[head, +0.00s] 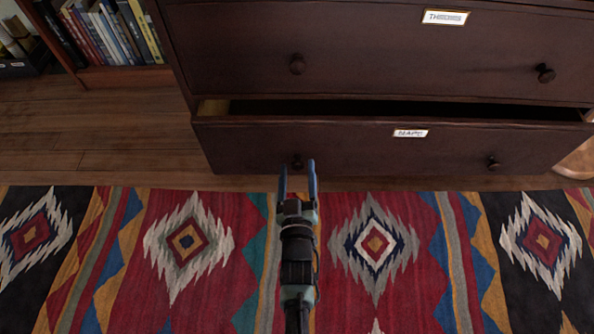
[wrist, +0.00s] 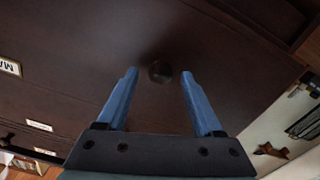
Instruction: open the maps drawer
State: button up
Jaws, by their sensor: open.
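The maps drawer (head: 380,149) is the lowest drawer of a dark wooden chest, with a white label reading MAPS (head: 410,133). It stands partly pulled out, with a dark gap along its top edge. It has a left knob (head: 297,162) and a right knob (head: 492,162). My gripper (head: 297,165) is at the left knob in the head view. In the wrist view the gripper (wrist: 160,73) is open, its blue fingers apart on either side of the round dark knob (wrist: 160,71). I cannot tell whether they touch it.
The drawer labelled THESES (head: 446,17) above is shut, with two knobs. A patterned rug (head: 375,250) covers the floor in front. A bookshelf with several books (head: 110,35) stands at the left. Bare wooden floor (head: 110,130) lies left of the chest.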

jog(key=shift+w+b, duration=0.3)
jog(key=shift+w, duration=0.65)
grip_shut()
dwell(0.8)
